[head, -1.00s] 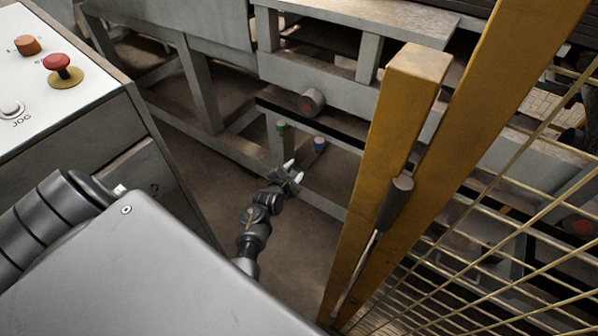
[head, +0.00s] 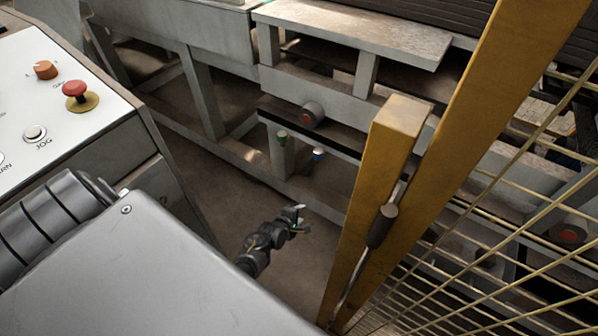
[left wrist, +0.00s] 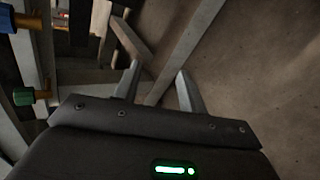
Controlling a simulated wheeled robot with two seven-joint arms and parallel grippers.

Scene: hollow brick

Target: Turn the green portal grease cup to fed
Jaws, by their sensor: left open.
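The green portal grease cup (head: 282,135) is a small green cap on the machine's grey frame, left of a similar blue cup (head: 319,153). In the left wrist view the green cup (left wrist: 23,96) is at the left edge, on a brass-coloured stem, with the blue cup (left wrist: 20,18) above it. My left gripper (head: 300,212) is below the two cups and apart from them. Its two fingers (left wrist: 157,80) are spread with nothing between them. I cannot tell the green cup's setting. My right gripper is not in view.
A yellow post (head: 372,190) with a dark-handled lever (head: 382,226) and wire mesh (head: 500,240) stands close on the right. A control panel (head: 60,110) with a red button is at the left. Open floor (head: 215,205) lies between panel and frame.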

